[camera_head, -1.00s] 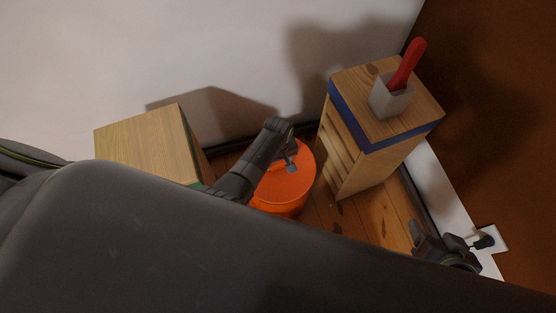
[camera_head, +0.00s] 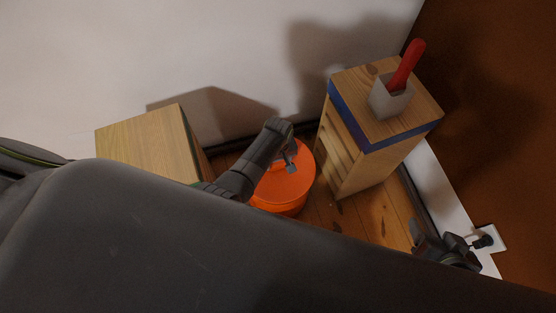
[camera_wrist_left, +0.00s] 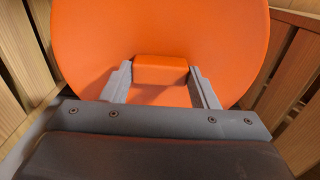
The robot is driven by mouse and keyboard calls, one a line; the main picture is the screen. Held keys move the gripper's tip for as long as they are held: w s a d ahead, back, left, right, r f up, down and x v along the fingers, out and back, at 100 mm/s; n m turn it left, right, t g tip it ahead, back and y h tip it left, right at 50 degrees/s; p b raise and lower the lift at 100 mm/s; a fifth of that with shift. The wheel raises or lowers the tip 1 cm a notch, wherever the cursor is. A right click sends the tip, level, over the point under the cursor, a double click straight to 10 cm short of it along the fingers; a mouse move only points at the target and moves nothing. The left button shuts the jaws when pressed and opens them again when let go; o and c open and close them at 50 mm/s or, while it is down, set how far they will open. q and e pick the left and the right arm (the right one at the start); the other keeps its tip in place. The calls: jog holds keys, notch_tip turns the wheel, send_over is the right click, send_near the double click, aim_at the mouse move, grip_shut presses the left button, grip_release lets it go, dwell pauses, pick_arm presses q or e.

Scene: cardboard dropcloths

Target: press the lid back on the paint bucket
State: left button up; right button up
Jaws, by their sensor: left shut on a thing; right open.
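The orange paint bucket (camera_head: 277,209) stands on the wooden floor between two wooden units. Its round orange lid (camera_head: 293,183) lies over the top of it; I cannot tell whether the rim is fully seated. My left gripper (camera_head: 291,162) reaches down over the lid from the left. In the left wrist view, the left gripper (camera_wrist_left: 161,78) is shut on the block-shaped orange knob (camera_wrist_left: 160,68) of the lid (camera_wrist_left: 160,30), one finger on each side. My right gripper (camera_head: 435,238) is open and empty at the lower right, away from the bucket.
A low wooden box (camera_head: 145,143) stands left of the bucket. The white wall is behind. Some floor (camera_head: 365,220) is free at the right.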

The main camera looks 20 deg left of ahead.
dwell(0.4)
pick_arm(q)
jog(key=o, duration=1.5)
jog(key=shift+o, duration=0.2)
jog(key=shift+r+p, duration=3.55)
jog(key=shift+p, duration=0.4)
grip_shut()
